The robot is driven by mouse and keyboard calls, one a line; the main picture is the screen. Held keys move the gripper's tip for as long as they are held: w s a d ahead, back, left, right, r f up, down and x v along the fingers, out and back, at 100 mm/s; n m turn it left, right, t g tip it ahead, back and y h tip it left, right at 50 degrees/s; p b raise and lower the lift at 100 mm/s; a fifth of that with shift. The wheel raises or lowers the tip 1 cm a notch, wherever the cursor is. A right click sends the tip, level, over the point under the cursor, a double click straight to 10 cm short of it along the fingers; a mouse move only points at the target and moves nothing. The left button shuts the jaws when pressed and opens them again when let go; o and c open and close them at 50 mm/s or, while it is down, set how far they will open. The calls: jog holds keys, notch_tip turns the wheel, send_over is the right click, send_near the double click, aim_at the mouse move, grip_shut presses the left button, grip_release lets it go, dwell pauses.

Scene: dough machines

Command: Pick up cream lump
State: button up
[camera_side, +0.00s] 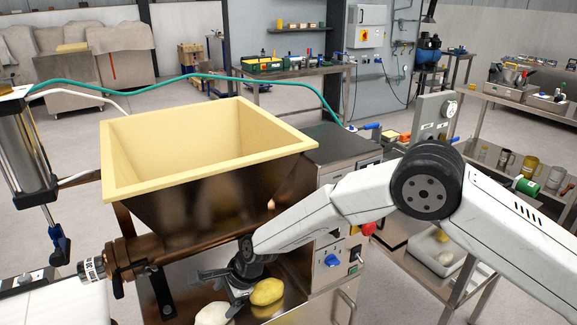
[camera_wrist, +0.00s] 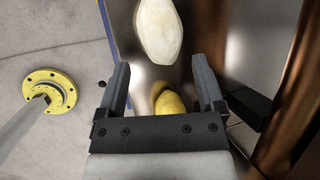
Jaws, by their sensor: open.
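The cream lump (camera_side: 213,314) lies on the metal surface under the hopper, at the bottom of the side view. In the wrist view the cream lump (camera_wrist: 160,28) is pale and oval, at the top, beyond my fingertips. A yellow lump (camera_side: 267,291) lies to its right in the side view. In the wrist view the yellow lump (camera_wrist: 170,103) shows between my fingers, close to the palm, partly hidden by the gripper body. My gripper (camera_side: 224,290) is low over the metal surface beside both lumps. In the wrist view my gripper (camera_wrist: 160,64) is open, with nothing clasped.
The hopper (camera_side: 210,188) with its cream rim stands directly above and behind my gripper. A machine panel with knobs (camera_side: 333,260) is to the right. A yellow round flange (camera_wrist: 48,92) shows left in the wrist view, over bare floor.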

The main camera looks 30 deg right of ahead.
aim_at(218, 308)
jog(key=shift+x, duration=1.25)
jog(key=shift+f, duration=0.15)
jog(key=shift+x, duration=2.45)
jog(key=shift+d, duration=0.15)
jog(key=c, duration=1.2)
